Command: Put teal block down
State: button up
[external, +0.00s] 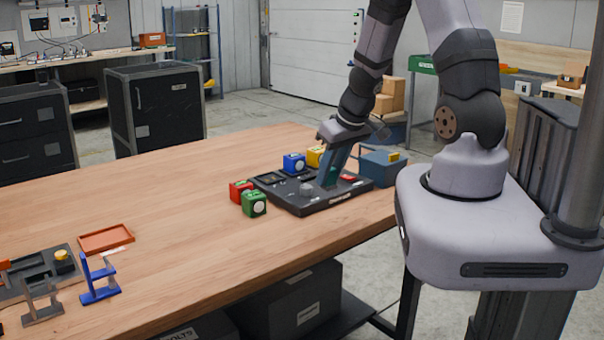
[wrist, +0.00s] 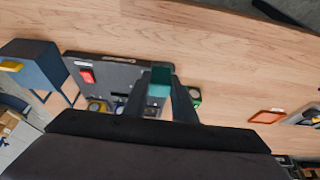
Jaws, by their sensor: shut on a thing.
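The teal block (wrist: 159,82) is between my gripper's fingertips (wrist: 159,85) in the wrist view. My gripper (external: 331,172) is shut on it and points down over the dark board (external: 290,205) in the external view. The block is low, near the board's top; I cannot tell whether it touches. My fingers partly hide it in the external view.
A red block (external: 240,191), green block (external: 254,204), blue block (external: 293,164) and yellow block (external: 315,156) stand around the board. A blue-grey box (external: 382,170) is at its right. An orange tray (external: 105,239) lies far left. The table between is clear.

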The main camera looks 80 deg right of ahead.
aim_at(332, 184)
jog(key=shift+f+b, duration=2.5)
jog(key=shift+f, duration=0.25)
notch_tip(332, 184, down, 4)
jog(key=b, duration=0.4)
jog(key=shift+r, duration=0.2)
jog(key=shift+f, duration=0.1)
jog(key=shift+f, duration=0.15)
jog(key=o, duration=0.9)
jog(key=shift+r, duration=0.25)
jog(key=shift+r+p, duration=0.25)
jog(key=shift+p, duration=0.05)
jog(key=p+v, duration=0.9)
jog(key=v, duration=0.2)
jog(key=shift+s+a+r, duration=0.15)
jog(key=shift+a, duration=0.05)
